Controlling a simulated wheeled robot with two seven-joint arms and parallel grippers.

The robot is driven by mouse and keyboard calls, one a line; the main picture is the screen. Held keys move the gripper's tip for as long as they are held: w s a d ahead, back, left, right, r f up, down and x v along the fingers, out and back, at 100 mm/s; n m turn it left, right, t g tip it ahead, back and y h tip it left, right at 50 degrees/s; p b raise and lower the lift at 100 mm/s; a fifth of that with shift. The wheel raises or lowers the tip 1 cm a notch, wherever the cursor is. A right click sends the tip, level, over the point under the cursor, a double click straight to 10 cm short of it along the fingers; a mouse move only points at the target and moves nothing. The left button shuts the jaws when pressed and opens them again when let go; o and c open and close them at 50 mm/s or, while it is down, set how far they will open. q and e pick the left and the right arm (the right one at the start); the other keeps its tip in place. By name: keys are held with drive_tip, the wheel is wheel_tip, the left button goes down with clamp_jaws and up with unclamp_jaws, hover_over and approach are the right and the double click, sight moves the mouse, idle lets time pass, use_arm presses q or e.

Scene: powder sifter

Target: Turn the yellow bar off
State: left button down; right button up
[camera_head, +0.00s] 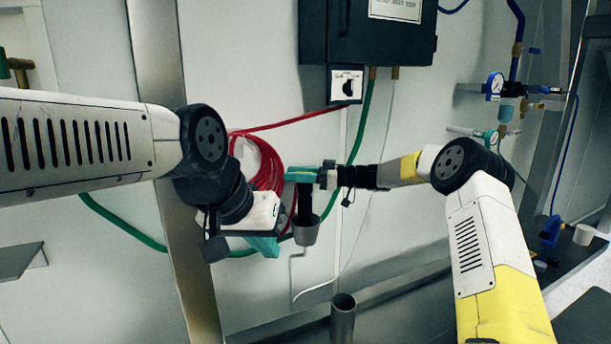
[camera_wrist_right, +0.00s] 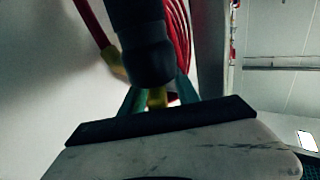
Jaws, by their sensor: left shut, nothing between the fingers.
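The yellow bar (camera_wrist_right: 157,97) shows as a small yellow piece in the right wrist view, mostly hidden behind a dark cylinder. I cannot make it out in the head view. My right gripper (camera_head: 302,174) reaches in from the right to the top of the dark cylinder (camera_head: 305,200). In the right wrist view its teal fingers (camera_wrist_right: 160,98) stand apart on either side of the yellow piece; red shows in the gap, and contact is unclear. My left gripper (camera_head: 265,246) is shut and empty, lower and to the left of the cylinder.
A metal cup (camera_head: 306,231) hangs under the dark cylinder. Coiled red hose (camera_head: 268,165) is just behind the grippers, with a green hose (camera_head: 125,222) along the wall. A dark cabinet (camera_head: 368,40) is above. A metal tube (camera_head: 343,318) stands below. Gauges and pipes (camera_head: 494,87) are at right.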

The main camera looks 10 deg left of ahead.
drive_tip(key=shift+d, duration=0.1)
drive_tip(key=d, duration=0.7)
drive_tip(key=shift+d, duration=0.35)
